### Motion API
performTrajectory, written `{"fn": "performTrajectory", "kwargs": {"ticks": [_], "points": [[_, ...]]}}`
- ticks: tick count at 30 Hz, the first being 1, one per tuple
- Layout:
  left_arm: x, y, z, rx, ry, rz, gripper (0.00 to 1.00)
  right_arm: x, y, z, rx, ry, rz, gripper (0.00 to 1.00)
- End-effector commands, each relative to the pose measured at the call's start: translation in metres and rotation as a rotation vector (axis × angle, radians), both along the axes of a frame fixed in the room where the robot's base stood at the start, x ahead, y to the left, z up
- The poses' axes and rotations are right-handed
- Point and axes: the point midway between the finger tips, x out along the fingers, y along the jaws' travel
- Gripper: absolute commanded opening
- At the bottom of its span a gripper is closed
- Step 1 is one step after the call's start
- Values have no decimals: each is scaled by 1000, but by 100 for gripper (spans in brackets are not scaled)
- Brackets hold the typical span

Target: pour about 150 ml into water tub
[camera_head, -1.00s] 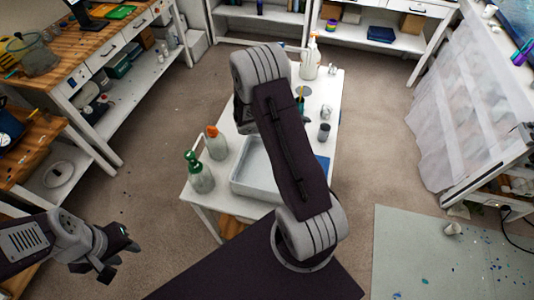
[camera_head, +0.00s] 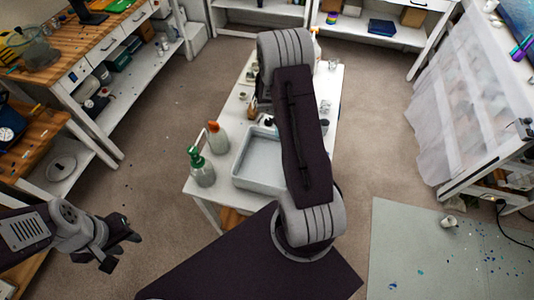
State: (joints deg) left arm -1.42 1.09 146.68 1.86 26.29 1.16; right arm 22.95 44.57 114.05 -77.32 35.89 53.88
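A pale rectangular tub (camera_head: 236,176), probably the water tub, sits on the white cart and shows clear liquid or a smooth grey floor inside. My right arm crosses in front of the cart and covers the tub's right side. My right gripper is hidden behind that arm, so I cannot see what it holds. My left gripper (camera_head: 122,252) is at the lower left, over the floor, away from the cart. Its fingers are apart and empty. No pouring stream is visible.
Small cups and a small brown bottle (camera_head: 252,106) stand farther back on the cart. A grey mat (camera_head: 420,260) with a small cup (camera_head: 449,221) lies at right. Wooden benches line the left.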

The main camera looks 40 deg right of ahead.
Motion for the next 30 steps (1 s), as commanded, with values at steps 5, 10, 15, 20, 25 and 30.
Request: {"fn": "performTrajectory", "kwargs": {"ticks": [5, 10, 15, 20, 25, 30], "points": [[0, 0, 41, 0, 0, 0, 36, -2, -14, 9, 121, -12, -7, 0], [0, 0, 70, 0, 0, 0, 36, -3, -21, 7, 204, -20, -5, 0], [0, 0, 99, 0, 0, 0, 36, -3, -26, 6, 265, -26, -5, 0], [0, 0, 127, 0, 0, 0, 36, -3, -30, 6, 310, -33, -4, 0], [0, 0, 156, 0, 0, 0, 36, -3, -33, 0, 358, -35, -7, 0], [0, 0, 180, 0, -1, 0, 36, -4, -37, -8, 401, -42, -8, 0]]}}
